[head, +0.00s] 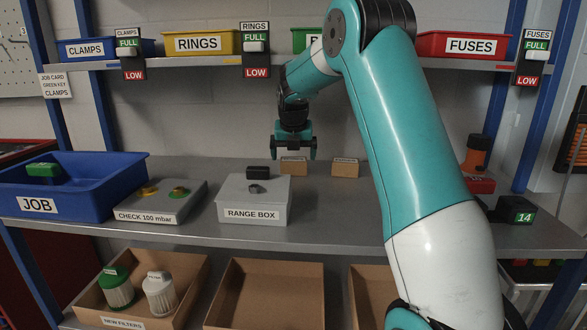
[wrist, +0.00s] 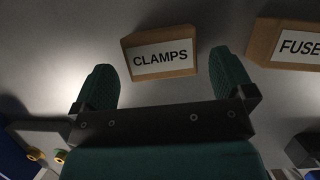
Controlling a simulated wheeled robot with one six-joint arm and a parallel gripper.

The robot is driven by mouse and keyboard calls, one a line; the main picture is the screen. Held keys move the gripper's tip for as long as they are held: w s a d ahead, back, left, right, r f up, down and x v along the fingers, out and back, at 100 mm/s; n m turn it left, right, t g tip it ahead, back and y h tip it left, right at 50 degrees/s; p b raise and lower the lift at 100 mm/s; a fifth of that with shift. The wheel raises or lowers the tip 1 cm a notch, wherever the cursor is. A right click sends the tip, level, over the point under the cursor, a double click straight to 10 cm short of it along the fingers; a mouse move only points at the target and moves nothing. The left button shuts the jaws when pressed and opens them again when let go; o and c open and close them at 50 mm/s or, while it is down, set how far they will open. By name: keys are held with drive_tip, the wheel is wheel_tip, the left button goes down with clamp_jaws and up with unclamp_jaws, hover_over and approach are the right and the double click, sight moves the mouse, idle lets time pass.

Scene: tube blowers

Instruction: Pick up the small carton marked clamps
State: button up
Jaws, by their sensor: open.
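The small carton marked clamps (wrist: 160,56) is brown with a white label. In the wrist view it lies ahead of my gripper, roughly between the lines of the two fingers and nearer the right one. In the head view a small brown carton (head: 293,167) sits at the back of the grey bench, just below and beside my gripper (head: 293,152); its label is too small to read there. My gripper also shows in the wrist view (wrist: 164,85), fingers wide apart and nothing between them.
A second carton, marked with "FUSE" (wrist: 294,43), lies to the right; it also shows in the head view (head: 345,168). A black block (head: 258,172) and the range box (head: 254,200) stand left of the clamps carton. A shelf with labelled bins (head: 200,43) runs above.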

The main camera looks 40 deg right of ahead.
sight(294, 160)
drive_tip(key=x, duration=0.3)
drive_tip(key=shift+f, duration=0.2)
drive_tip(key=shift+c, duration=0.5)
drive_tip(key=c, duration=0.7)
drive_tip(key=shift+c, duration=0.2)
drive_tip(key=shift+r, duration=0.15)
